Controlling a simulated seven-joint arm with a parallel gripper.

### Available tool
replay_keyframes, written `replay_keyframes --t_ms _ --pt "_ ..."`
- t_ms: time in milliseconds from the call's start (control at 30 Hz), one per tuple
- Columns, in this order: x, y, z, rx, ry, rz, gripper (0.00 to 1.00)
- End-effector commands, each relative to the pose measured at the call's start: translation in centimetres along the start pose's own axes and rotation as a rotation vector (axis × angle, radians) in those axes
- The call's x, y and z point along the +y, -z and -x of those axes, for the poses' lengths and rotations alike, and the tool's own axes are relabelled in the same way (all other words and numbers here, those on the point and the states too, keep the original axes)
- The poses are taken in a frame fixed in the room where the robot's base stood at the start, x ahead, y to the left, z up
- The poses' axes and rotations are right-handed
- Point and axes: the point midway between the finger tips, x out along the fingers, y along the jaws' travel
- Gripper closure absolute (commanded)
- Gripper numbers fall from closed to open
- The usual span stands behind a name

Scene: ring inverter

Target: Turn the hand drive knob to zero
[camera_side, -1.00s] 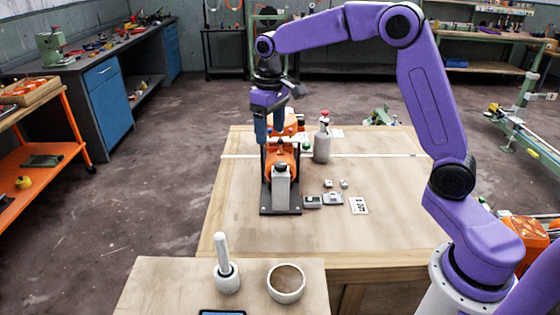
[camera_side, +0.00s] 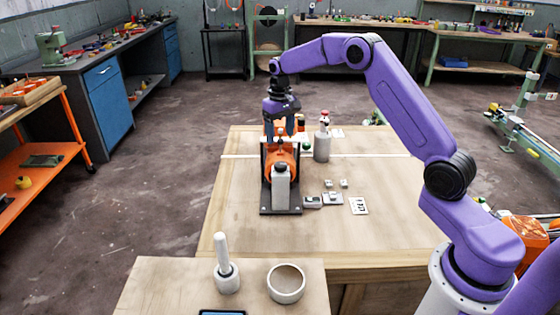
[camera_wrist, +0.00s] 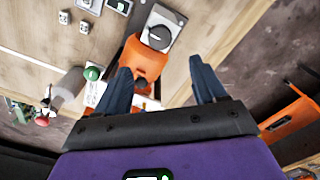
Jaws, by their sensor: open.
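The orange machine (camera_side: 284,158) stands on a dark base plate (camera_side: 267,206) on the wooden table. A dark round knob (camera_side: 281,168) sits on top of a grey block (camera_side: 281,188) at its front; I cannot tell for sure that this is the hand drive knob. In the wrist view the dark knob (camera_wrist: 158,37) shows on its grey mount beyond the fingertips. My gripper (camera_side: 281,138) is over the machine, pointing down. In the wrist view my gripper (camera_wrist: 160,66) has its two fingers wide apart, with nothing between them but the orange body below.
A grey bottle with a red top (camera_side: 322,142) stands right of the machine. Small grey boxes (camera_side: 333,198) and a printed card (camera_side: 358,206) lie at its right. A green knob (camera_wrist: 92,73) shows in the wrist view. The table's left side is clear.

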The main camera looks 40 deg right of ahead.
Motion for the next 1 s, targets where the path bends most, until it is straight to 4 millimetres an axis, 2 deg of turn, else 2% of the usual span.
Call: replay_keyframes --t_ms 300,500,700,1000 --pt "0.0 -0.1 -6.1 -0.005 0.0 -0.001 0.3" --pt "0.0 -0.1 -9.1 -0.003 0.0 -0.001 0.3" --pt "-0.1 0.0 -10.6 0.0 0.0 0.0 0.3" --pt "0.0 0.0 -10.8 0.001 0.0 0.0 0.3"
